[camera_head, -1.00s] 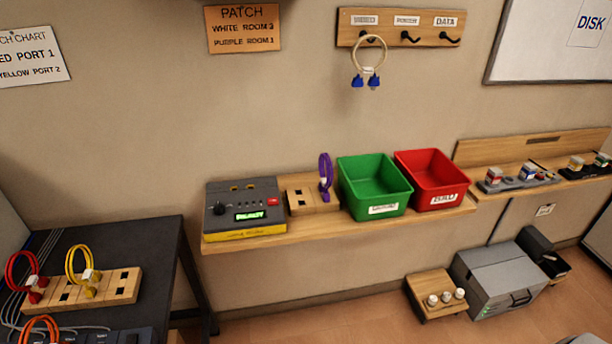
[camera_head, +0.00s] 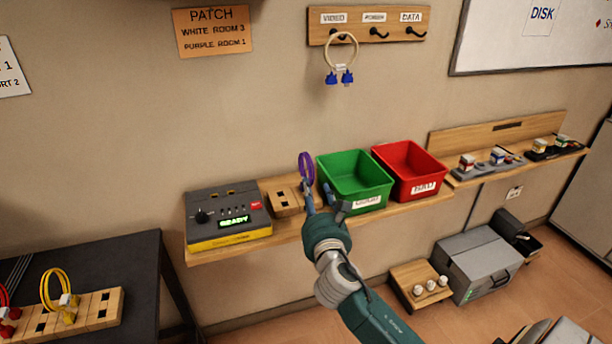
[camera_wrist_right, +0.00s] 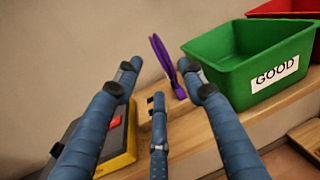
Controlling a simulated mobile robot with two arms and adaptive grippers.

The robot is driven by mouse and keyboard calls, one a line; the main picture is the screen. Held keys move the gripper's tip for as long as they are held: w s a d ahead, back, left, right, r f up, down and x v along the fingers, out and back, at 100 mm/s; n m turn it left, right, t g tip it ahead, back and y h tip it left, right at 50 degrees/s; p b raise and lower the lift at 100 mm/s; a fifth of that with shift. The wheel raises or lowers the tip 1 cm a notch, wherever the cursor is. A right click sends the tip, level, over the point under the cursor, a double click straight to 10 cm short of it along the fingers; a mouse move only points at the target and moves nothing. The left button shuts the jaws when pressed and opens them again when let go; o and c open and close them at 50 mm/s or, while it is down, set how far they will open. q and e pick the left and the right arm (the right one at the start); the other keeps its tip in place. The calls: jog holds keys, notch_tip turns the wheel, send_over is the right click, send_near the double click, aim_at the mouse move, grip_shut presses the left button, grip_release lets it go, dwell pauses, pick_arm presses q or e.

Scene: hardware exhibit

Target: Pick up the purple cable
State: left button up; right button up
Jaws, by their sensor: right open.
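The purple cable (camera_head: 305,167) is a coiled loop standing upright at the right end of a small wooden port block (camera_head: 284,200) on the wall shelf. It also shows in the right wrist view (camera_wrist_right: 166,62), beyond and between my open fingers. My right gripper (camera_head: 322,197) reaches up from below in front of the shelf, close to the cable, and partly hides its lower end. In the right wrist view the right gripper (camera_wrist_right: 160,80) is spread open with nothing between its fingers. My left gripper is not in view.
A green bin (camera_head: 352,177) labelled GOOD stands just right of the cable, with a red bin (camera_head: 411,168) beside it. A grey and yellow tester (camera_head: 228,218) stands left of the block. A white cable (camera_head: 341,52) with blue plugs hangs on a hook above.

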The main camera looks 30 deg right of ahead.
aim_at(310, 175)
jog(key=p+x, duration=0.1)
jog(key=x, duration=0.7)
jog(key=shift+w+d, duration=0.2)
jog(key=shift+d, duration=0.05)
jog(key=shift+w+d+f, duration=0.15)
jog(key=shift+w+f, duration=0.05)
jog(key=shift+w, duration=0.3)
jog(key=shift+s+r, duration=0.1)
grip_shut()
